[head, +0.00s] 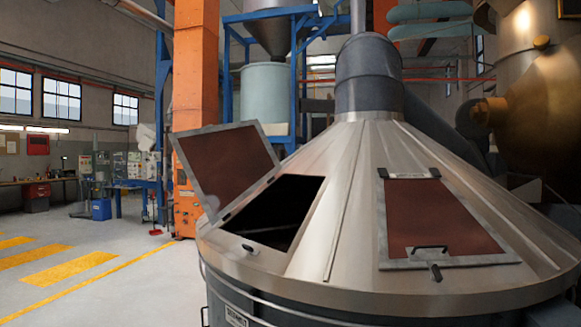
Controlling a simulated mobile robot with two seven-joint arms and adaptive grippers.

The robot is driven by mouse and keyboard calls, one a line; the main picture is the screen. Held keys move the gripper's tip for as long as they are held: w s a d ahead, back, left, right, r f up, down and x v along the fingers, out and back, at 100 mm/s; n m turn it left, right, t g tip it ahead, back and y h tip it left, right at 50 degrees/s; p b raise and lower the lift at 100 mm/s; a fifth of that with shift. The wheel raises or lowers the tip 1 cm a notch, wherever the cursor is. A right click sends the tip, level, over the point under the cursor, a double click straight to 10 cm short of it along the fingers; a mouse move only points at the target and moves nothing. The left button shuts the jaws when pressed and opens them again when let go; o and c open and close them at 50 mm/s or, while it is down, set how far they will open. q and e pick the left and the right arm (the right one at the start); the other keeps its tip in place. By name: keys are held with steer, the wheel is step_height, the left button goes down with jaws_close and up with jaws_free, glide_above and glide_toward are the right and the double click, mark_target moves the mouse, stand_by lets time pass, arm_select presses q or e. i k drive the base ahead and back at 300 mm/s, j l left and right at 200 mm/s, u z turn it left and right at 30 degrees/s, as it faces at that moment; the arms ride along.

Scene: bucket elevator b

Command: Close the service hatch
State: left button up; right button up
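The service hatch (228,164) is a dark red-brown panel in a grey metal frame on the left of the conical metal cover (345,190). It stands open, swung up and tilted to the left of its opening. The opening (272,212) beside it is black inside, and its interior cannot be made out. A small latch handle (248,249) sits at the front edge of the opening. A second hatch (440,217) with a similar red-brown panel lies shut on the right of the cover, with dark handles at its front edge. Neither of my grippers shows in the head view.
The round vessel under the cover fills the lower right. An orange column (197,90) and a blue frame (294,75) stand behind it. A brass-coloured tank (545,110) is at the right. The floor (90,260) at the left is open, with yellow markings.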

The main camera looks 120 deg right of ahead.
mark_target(226, 165)
steer(key=z, duration=1.65)
steer(key=i+l+z, duration=0.15)
steer(key=z, duration=0.2)
steer(key=i+l+z, duration=0.1)
steer(key=i+z, duration=0.35)
steer(key=z, duration=0.25)
steer(key=i, duration=2.05)
steer(key=i+l, duration=0.1)
steer(key=i, duration=3.95)
steer(key=i+u, duration=0.1)
steer(key=u, duration=0.35)
steer(key=i+u, duration=0.15)
steer(key=u, duration=0.35)
steer(key=i+l+u, duration=0.1)
steer(key=u, duration=2)
